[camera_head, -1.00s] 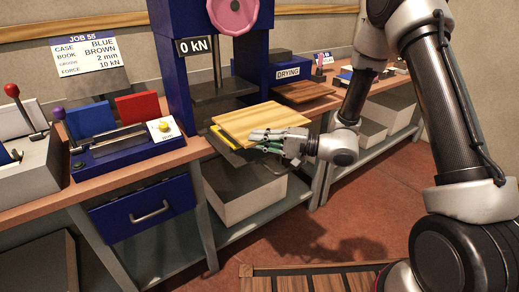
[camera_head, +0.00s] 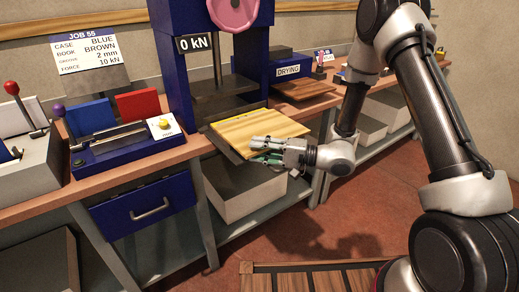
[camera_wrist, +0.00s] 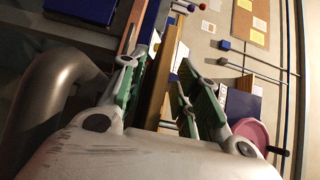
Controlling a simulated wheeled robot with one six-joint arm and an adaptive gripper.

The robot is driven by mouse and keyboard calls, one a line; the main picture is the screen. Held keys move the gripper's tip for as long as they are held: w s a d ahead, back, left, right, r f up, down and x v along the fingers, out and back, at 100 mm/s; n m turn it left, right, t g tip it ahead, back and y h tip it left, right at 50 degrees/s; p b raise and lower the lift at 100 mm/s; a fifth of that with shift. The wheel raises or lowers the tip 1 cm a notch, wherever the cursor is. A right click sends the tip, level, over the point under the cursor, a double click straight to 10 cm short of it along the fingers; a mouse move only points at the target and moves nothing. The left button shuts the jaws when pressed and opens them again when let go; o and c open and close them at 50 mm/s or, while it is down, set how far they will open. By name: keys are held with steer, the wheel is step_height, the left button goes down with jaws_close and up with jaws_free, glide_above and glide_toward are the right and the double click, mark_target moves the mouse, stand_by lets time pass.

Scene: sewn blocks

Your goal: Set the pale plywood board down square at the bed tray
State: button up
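The pale plywood board (camera_head: 262,128) lies at the press, over the dark grey bed tray (camera_head: 224,148), whose left and front edges show beyond it. The board looks flat and roughly in line with the tray, its near right edge toward me. Whether it rests fully on the tray is hidden. My gripper (camera_head: 267,149) is at that near edge, one finger above and one with a green pad below. In the wrist view the board's edge (camera_wrist: 157,90) runs between my fingers (camera_wrist: 157,88), which look apart from it on both sides.
The blue press (camera_head: 172,70) with its pink wheel (camera_head: 233,13) stands just behind the tray. A blue control box (camera_head: 130,145) is to the left. A darker board (camera_head: 303,88) lies by the drying box at the right. A grey bin (camera_head: 245,192) sits below.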

steer(key=shift+r, duration=0.3)
steer(key=v, duration=1.2)
steer(key=s+d+r+n+g+h, duration=0.25)
steer(key=s+r+g, duration=0.2)
steer(key=s, duration=0.35)
steer(key=s+d+r+n+g+h, duration=0.25)
steer(key=s+r+h, duration=0.2)
steer(key=s, duration=0.25)
steer(key=s+d+r+t+h, duration=0.2)
steer(key=d+r+h, duration=0.1)
steer(key=d, duration=0.3)
steer(key=s+d+r+m+t+h, duration=0.1)
steer(key=d+r+t+h, duration=0.1)
steer(key=d, duration=0.4)
steer(key=s+d+r+m+t+h, duration=0.1)
steer(key=s+d+r+t+h, duration=0.1)
steer(key=d+r+h, duration=0.3)
steer(key=shift+s+d+t, duration=0.4)
steer(key=shift+d+t, duration=0.1)
steer(key=shift+d, duration=0.15)
